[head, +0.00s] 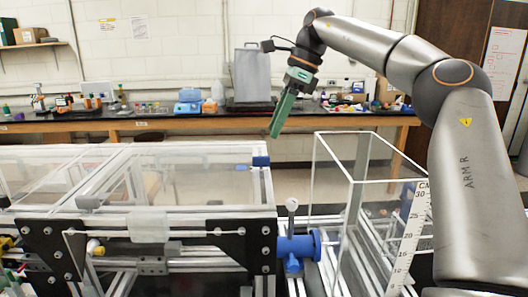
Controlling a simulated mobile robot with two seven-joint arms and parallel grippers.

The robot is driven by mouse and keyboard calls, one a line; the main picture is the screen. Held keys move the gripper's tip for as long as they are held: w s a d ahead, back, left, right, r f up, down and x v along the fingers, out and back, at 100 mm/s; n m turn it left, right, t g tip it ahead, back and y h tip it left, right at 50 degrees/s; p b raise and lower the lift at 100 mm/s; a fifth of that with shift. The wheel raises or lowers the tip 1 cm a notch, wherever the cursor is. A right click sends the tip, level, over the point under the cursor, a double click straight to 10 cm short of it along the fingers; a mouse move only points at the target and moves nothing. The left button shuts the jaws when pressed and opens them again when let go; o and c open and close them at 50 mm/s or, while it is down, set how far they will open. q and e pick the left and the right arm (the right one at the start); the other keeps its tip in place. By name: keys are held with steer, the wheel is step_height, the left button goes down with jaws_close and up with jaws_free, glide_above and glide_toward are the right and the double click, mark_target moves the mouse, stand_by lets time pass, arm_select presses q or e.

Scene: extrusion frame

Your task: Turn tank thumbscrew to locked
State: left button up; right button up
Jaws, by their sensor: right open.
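A clear open-topped tank (346,183) with a ruler scale stands right of centre. A blue fitting (298,247) sits between the black end plate (262,250) and the tank. A small pale round knob or gauge (292,204) stands upright above this fitting. I cannot tell which part is the thumbscrew or whether it is locked. My right gripper (276,130) has green fingers pointing down and is open and empty. It hangs in the air above and left of the tank, apart from the fitting. My left gripper is not in view.
A long clear-lidded channel (180,180) on an extrusion frame fills the left. A small blue block (261,161) sits on its right rim. The tank walls rise below my right arm. A back bench (150,123) holds bottles and boxes.

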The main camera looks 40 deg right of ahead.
mark_target(261, 163)
steer(key=x, duration=0.7)
steer(key=shift+f, duration=0.25)
steer(key=shift+c, duration=0.2)
jaws_close()
